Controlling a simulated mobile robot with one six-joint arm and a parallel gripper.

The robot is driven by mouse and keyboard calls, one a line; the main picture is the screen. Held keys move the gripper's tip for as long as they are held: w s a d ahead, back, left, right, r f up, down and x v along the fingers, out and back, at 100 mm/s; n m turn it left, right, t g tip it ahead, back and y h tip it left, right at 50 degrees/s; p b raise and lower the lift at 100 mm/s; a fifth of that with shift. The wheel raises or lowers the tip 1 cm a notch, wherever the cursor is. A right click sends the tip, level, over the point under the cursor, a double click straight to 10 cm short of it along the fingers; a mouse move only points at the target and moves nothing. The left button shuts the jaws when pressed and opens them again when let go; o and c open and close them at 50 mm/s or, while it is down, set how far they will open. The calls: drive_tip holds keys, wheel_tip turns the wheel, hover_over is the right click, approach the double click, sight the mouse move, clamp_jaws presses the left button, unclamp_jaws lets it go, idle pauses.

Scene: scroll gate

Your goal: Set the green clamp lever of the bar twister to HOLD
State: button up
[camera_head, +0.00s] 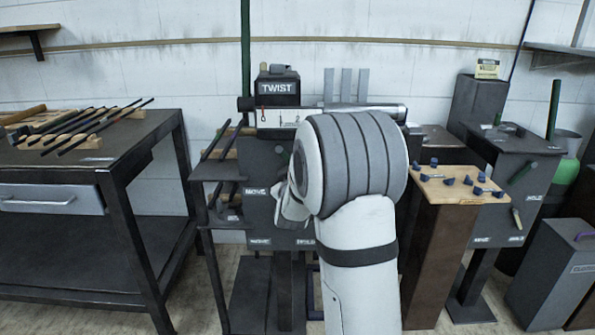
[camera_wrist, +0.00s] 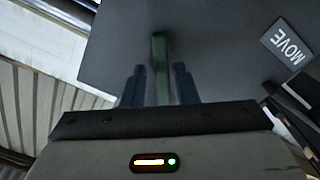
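The bar twister (camera_head: 278,88) with its TWIST sign stands in the middle of the head view. Its MOVE label (camera_head: 255,191) is on the dark front panel and also shows in the wrist view (camera_wrist: 287,45). The green clamp lever (camera_wrist: 160,62) points up in the wrist picture, against the dark panel. My gripper (camera_wrist: 159,82) has its two fingers apart, one on each side of the lever, with narrow gaps; I see no clear contact. In the head view my arm hides the lever and most of the gripper. The HOLD label beside this lever cannot be made out.
A dark workbench (camera_head: 90,160) with rods stands at left. A wooden-topped pedestal (camera_head: 455,186) with blue pieces stands close right of my arm. Another dark machine (camera_head: 510,150) with its own levers is further right. A grey box (camera_head: 555,270) sits at the lower right.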

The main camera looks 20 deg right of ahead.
drive_tip(key=shift+o, duration=0.8)
drive_tip(key=shift+f, duration=0.1)
drive_tip(key=shift+s, duration=0.1)
drive_tip(key=v, duration=0.7)
drive_tip(key=shift+s+p, duration=0.35)
drive_tip(key=shift+p, duration=0.1)
drive_tip(key=shift+a, duration=0.1)
